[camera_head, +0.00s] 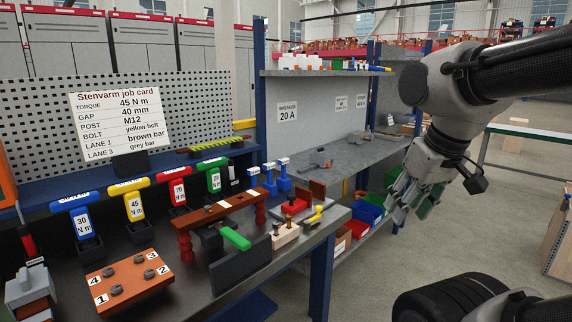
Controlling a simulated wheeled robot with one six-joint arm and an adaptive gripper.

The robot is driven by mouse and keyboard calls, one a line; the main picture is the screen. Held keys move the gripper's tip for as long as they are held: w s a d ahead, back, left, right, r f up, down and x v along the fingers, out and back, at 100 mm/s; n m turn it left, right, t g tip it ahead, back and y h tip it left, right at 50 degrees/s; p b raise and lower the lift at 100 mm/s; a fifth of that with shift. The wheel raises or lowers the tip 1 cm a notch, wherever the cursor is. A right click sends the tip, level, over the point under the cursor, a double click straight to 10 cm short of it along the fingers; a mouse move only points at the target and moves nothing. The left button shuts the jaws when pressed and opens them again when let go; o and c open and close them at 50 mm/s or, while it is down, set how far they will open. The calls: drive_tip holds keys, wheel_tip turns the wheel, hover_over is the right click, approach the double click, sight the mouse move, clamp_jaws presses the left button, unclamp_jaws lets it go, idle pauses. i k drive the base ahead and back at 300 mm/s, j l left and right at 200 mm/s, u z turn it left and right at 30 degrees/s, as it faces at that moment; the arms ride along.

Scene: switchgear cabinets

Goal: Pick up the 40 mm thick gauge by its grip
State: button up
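The job card (120,120) on the pegboard reads GAP 40 mm. No thickness marking on any block is readable, so I cannot tell which piece is the 40 mm gauge. My gripper (411,212) hangs over the aisle at the right, beyond the benches, pointing down and left. Its fingers look apart and empty. It touches none of the blocks.
A brown bar (222,208) on red posts, a green-handled tool (235,238) and a numbered orange block (130,278) are on the dark bench (195,300). Torque tools stand behind. A grey bench (350,155) holds small parts, with coloured bins (366,212) below. The right-hand floor is mostly open.

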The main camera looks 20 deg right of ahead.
sight(284, 184)
drive_tip(key=i+l+u, duration=0.2)
drive_tip(key=l, duration=0.15)
drive_tip(key=i+l+u, duration=0.2)
drive_tip(key=l, duration=0.15)
drive_tip(key=i+l+u, duration=0.2)
drive_tip(key=l, duration=0.15)
drive_tip(key=l+u, duration=0.2)
drive_tip(key=l, duration=0.2)
drive_tip(key=i+l+u, duration=0.2)
drive_tip(key=l, duration=0.25)
drive_tip(key=k+j, duration=0.05)
